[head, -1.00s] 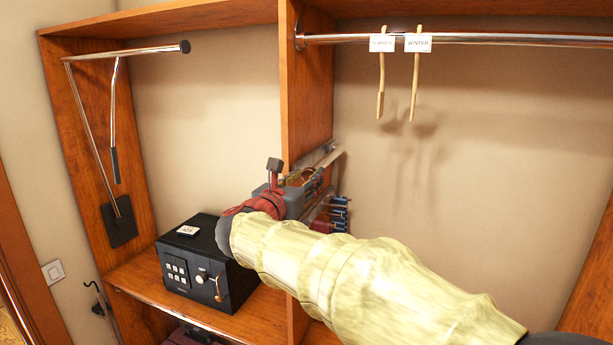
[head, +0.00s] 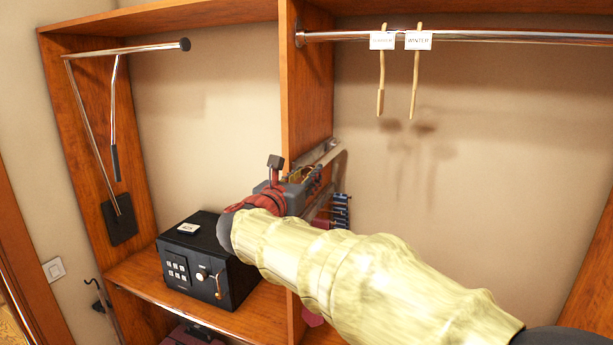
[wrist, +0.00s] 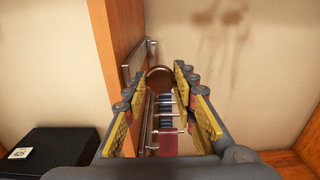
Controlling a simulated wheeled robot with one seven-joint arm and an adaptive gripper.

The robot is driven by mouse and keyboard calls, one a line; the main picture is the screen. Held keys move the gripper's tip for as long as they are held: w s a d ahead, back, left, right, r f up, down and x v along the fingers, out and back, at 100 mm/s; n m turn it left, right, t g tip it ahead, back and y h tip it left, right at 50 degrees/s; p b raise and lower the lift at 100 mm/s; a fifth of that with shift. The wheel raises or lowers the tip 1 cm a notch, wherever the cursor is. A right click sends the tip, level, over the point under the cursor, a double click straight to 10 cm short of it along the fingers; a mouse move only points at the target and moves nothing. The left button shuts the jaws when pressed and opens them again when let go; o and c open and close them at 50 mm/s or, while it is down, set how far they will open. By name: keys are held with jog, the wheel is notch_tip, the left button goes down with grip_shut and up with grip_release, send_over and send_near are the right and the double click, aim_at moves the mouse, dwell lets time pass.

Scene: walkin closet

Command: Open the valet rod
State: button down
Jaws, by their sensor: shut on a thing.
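The valet rod shows in the wrist view as a brown round end (wrist: 160,78) between the fingertips. A metal rail (wrist: 138,62) is fixed on the side of the wooden divider next to it. My gripper (wrist: 161,80) is shut on the rod's end, with one yellow-padded finger on each side. In the head view my gripper (head: 308,182) is beside the divider's right face, low on the panel. My forearm and gripper hide most of the rod there, so how far it is pulled out is unclear.
The wooden divider (head: 306,85) stands just left of my gripper. A rack with blue items (head: 341,212) is below it. A black safe (head: 205,262) sits on the left shelf. The right bay's back wall is bare.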

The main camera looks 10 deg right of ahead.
jog(key=shift+a, duration=0.1)
dwell(0.3)
jog(key=v, duration=2.7)
jog(key=shift+r, duration=0.1)
jog(key=c, duration=1.7)
grip_release()
jog(key=shift+s, duration=0.1)
jog(key=v, duration=1.1)
jog(key=shift+s+a, duration=0.25)
jog(key=shift+s, duration=0.05)
